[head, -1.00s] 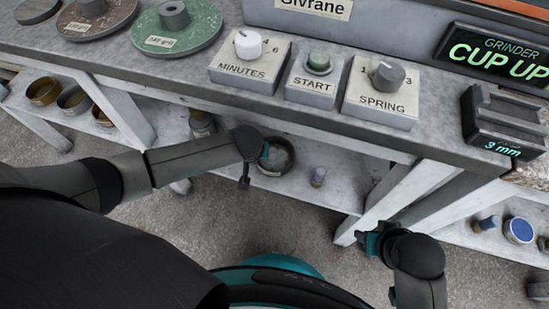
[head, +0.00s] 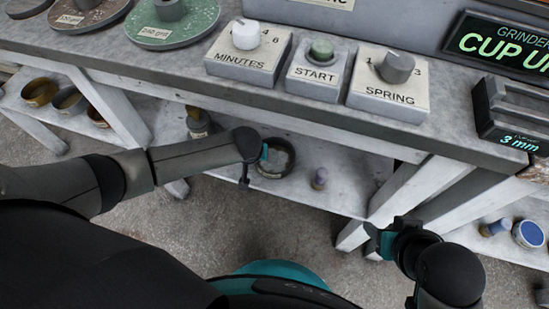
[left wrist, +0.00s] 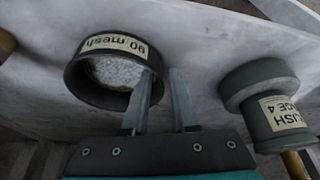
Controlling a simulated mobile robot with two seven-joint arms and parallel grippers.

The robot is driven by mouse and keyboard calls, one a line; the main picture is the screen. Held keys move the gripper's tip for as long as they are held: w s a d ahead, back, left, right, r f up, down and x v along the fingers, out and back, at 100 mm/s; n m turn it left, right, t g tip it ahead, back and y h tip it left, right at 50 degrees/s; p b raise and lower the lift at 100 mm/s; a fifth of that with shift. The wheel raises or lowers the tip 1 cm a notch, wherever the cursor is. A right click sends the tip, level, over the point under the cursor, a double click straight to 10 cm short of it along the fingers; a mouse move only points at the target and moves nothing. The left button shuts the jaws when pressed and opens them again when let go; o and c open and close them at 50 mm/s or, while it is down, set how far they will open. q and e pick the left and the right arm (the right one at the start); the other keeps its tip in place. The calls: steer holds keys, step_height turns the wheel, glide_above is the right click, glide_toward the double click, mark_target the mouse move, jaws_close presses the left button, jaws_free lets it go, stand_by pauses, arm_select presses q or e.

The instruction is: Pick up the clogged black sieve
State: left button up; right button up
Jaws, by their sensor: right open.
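The black sieve (head: 274,174) sits on the low shelf under the bench, with pale material inside. In the left wrist view the sieve (left wrist: 100,99) shows a "90 mesh" label on its wall and whitish grains covering its mesh. My left gripper (left wrist: 160,75) is open, its two fingers apart. One finger overlaps the sieve's rim in that view and the other is outside it; I cannot tell whether they touch. In the head view the left gripper (head: 264,153) is mostly hidden by its wrist. My right gripper (head: 374,243) is open and empty, near a bench leg.
A dark grey labelled piece (left wrist: 258,103) stands beside the sieve. A white leg (head: 402,190) stands to the right.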

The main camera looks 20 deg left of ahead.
arm_select(q)
jaws_close()
stand_by(1.1)
